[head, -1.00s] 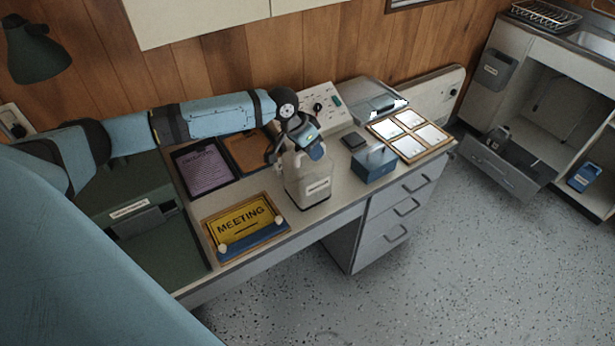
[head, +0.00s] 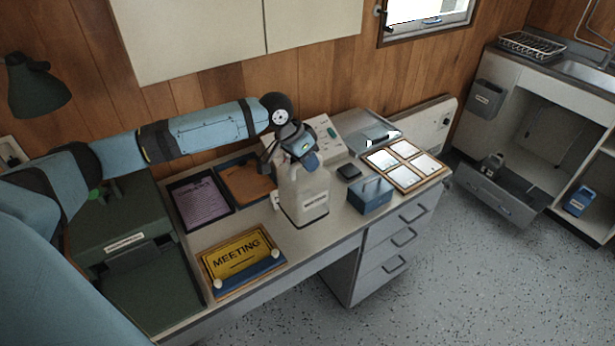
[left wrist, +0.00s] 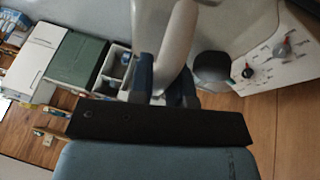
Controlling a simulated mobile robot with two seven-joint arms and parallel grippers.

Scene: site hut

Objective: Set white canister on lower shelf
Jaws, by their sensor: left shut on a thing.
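The white canister (head: 303,203), with a label on its front, is upright over the middle of the desk. My left gripper (head: 300,158) is shut on its handle from above. Whether its dark bottom edge clears the desk top is hard to tell. In the left wrist view the canister's pale handle (left wrist: 178,45) runs between the blue fingers (left wrist: 165,85). My right gripper is out of view.
An open drawer (head: 500,190) juts out before the cabinet. The floor (head: 430,290) between is clear.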

